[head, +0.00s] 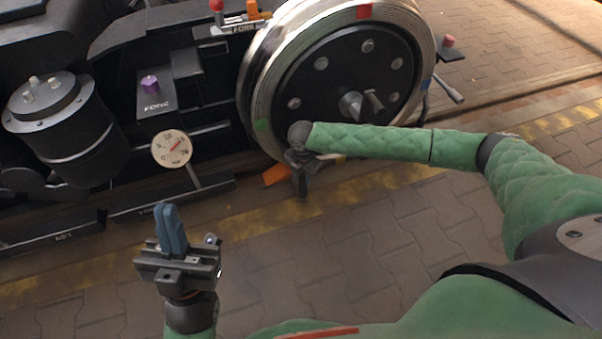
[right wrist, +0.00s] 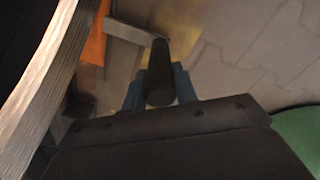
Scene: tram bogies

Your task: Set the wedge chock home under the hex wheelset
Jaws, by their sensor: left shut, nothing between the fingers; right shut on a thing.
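The hex wheelset (head: 325,85) is a large steel-rimmed wheel with a black bolted face at the upper middle of the head view. Its rim also fills the left of the right wrist view (right wrist: 45,80). The orange wedge chock (head: 276,175) lies low beside the wheel's bottom, partly hidden by my right gripper (head: 300,185). In the right wrist view the chock (right wrist: 96,38) shows beside the rim, with a grey bar running to a dark round handle (right wrist: 160,75). My right gripper (right wrist: 160,88) is shut on that handle. I cannot tell whether chock and wheel touch. My left gripper (head: 171,230) is shut and empty, pointing up.
A dial gauge (head: 172,149) on a stalk, a black cylinder (head: 62,125) and a purple knob (head: 150,84) belong to the dark bogie frame at left. A lever (head: 447,90) sticks out right of the wheel. The paved floor in front is clear, with a worn yellow stripe (head: 250,222).

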